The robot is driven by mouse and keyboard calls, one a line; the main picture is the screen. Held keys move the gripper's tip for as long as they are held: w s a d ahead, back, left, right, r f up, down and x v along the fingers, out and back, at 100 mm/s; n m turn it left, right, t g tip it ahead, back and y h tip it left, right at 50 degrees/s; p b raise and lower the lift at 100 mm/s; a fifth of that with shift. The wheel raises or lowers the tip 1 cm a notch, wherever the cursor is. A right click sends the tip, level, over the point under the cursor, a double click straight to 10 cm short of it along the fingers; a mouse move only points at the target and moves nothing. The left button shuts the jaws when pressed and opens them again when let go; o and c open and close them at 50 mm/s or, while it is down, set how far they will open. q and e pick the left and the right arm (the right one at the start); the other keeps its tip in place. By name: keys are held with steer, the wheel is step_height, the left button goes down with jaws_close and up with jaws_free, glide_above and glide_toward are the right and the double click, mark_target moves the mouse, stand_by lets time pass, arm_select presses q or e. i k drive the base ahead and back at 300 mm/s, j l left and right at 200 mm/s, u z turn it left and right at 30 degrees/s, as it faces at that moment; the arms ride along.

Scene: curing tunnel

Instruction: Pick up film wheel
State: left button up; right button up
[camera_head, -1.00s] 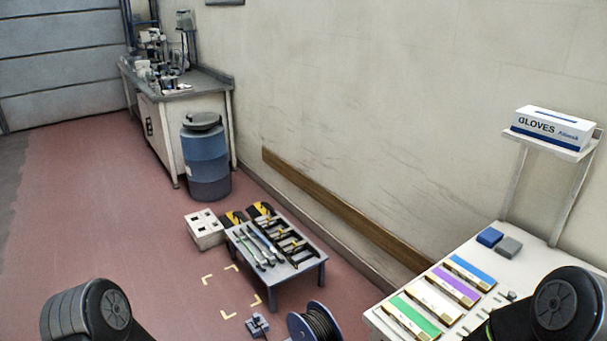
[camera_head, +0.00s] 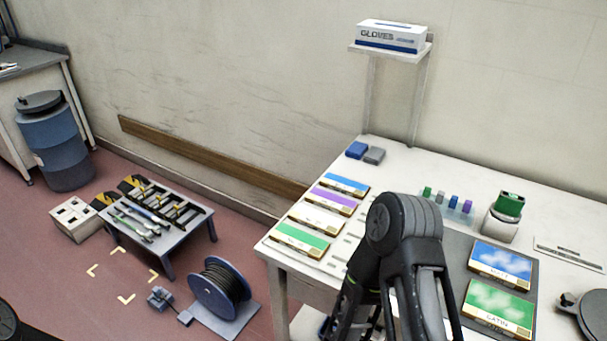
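No item can be told for certain as the film wheel. A dark round item (camera_head: 583,312) lies on the white table at the right edge of the picture, partly cut off. Small coloured pieces, green, grey, blue and purple, stand in a row on the table (camera_head: 345,158), too small to tell apart well. My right arm rises in front of the table's near edge and hides part of the top. Only a dark bit of my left arm shows at the lower left corner. Neither gripper's fingertips can be made out.
Boxes with coloured bands (camera_head: 346,185) line the table's left side. Blue (camera_head: 500,262) and green (camera_head: 497,306) packs lie on a dark mat. A white device (camera_head: 499,226) stands behind. A cable reel (camera_head: 221,287) and a low tool table (camera_head: 172,246) are on the floor.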

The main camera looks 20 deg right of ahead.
mark_target(507, 209)
steer(key=z, duration=0.95)
